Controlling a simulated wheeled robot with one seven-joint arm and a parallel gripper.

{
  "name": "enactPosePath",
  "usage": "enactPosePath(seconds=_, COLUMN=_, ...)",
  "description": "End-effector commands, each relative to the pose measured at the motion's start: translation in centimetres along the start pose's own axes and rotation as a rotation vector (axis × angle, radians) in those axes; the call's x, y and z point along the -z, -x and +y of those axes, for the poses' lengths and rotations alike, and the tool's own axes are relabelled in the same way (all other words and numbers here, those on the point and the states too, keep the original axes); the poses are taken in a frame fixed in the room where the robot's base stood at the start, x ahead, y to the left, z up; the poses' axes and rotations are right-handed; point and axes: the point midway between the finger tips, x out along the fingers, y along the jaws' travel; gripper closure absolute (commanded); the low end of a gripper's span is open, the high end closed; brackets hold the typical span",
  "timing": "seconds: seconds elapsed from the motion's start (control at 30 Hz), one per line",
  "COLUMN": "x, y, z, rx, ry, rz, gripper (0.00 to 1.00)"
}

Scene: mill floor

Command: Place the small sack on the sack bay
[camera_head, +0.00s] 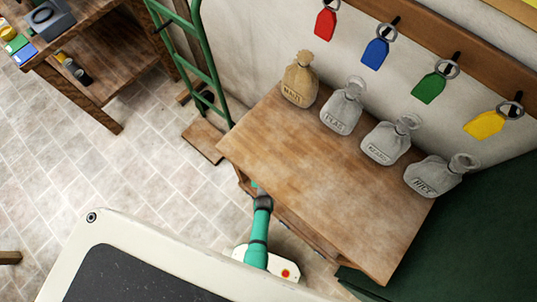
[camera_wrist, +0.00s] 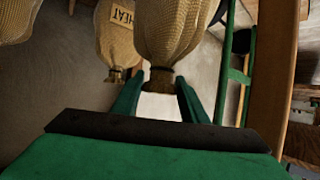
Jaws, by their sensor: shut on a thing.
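In the wrist view my gripper (camera_wrist: 160,82) is shut on the neck of a tan woven sack (camera_wrist: 173,35), between its two green fingers. The sack's body runs out of the top of the picture. A second tan sack (camera_wrist: 118,48), with a label reading "HEAT", is close on its left. In the head view my teal arm reaches to the front edge of the wooden table (camera_head: 300,165). There my gripper and the held sack are hidden, seemingly below the tabletop. I cannot tell which surface is the sack bay.
A tan sack (camera_head: 300,80) and grey sacks (camera_head: 342,107) stand along the table's back; its front is bare. Coloured tags (camera_head: 377,52) hang above. A green hand truck (camera_head: 195,60) stands left. A wooden post (camera_wrist: 270,80) is close right in the wrist view.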

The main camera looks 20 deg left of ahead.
Motion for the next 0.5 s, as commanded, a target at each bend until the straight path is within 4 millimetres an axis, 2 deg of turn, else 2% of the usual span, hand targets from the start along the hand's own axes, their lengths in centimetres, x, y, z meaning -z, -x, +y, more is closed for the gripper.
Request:
enactPosePath(seconds=0.2, x=0.13, y=-0.18, z=0.04, rx=0.000, ry=0.000, rz=0.005, gripper=1.00)
enactPosePath(seconds=0.23, x=-0.22, y=-0.09, z=-0.02, rx=0.000, ry=-0.001, rz=-0.001, gripper=0.58)
enactPosePath(seconds=0.3, x=-0.20, y=-0.08, z=-0.05, rx=0.001, ry=0.000, rz=-0.001, gripper=0.42)
enactPosePath(seconds=0.5, x=-0.19, y=-0.07, z=-0.05, rx=0.001, ry=0.000, rz=-0.001, gripper=0.42)
